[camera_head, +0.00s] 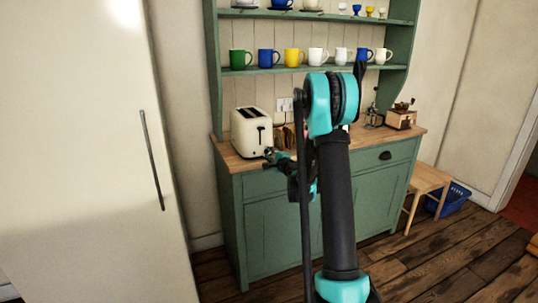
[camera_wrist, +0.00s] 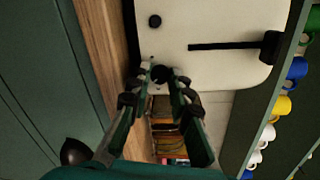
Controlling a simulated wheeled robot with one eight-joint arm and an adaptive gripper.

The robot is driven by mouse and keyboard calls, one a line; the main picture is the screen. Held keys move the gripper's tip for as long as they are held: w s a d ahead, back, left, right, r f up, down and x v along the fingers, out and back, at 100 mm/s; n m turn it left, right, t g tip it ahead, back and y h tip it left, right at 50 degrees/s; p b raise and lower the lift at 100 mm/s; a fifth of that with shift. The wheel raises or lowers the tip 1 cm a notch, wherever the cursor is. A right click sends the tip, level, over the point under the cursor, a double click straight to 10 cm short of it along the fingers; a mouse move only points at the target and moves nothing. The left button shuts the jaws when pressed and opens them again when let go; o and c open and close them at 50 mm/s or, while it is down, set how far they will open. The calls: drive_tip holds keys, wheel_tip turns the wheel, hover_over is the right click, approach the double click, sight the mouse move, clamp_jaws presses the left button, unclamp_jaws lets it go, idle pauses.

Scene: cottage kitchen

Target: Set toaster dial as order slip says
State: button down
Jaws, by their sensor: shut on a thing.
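The cream toaster (camera_head: 250,132) stands at the left end of the wooden counter. Its end face (camera_wrist: 215,75) fills the top of the wrist view, turned sideways. It has a black lever (camera_wrist: 271,47) at the end of a dark slot and a small round black knob (camera_wrist: 154,21). My gripper (camera_wrist: 160,75) is shut on a black dial (camera_wrist: 161,74) on this face, and the fingertips partly hide it. Any dial marking is too small or hidden to read. In the head view my gripper (camera_head: 269,154) is at the toaster's lower front. I cannot make out an order slip.
The green dresser (camera_head: 272,221) carries the wooden counter (camera_head: 238,162). Brown upright items (camera_wrist: 166,128) stand close beside the toaster. A coffee grinder (camera_head: 402,117) is at the right. Coloured mugs (camera_head: 294,58) line a shelf above. A tall cream cabinet (camera_head: 80,150) stands left.

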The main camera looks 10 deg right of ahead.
drive_tip(key=n, duration=0.4)
drive_tip(key=shift+h, duration=0.4)
drive_tip(key=shift+f+n, duration=0.1)
drive_tip(key=shift+n, duration=1.5)
drive_tip(key=shift+s+a, duration=0.1)
drive_tip(key=c, duration=1.4)
unclamp_jaws()
drive_tip(key=shift+o, duration=0.2)
drive_tip(key=v, duration=1.2)
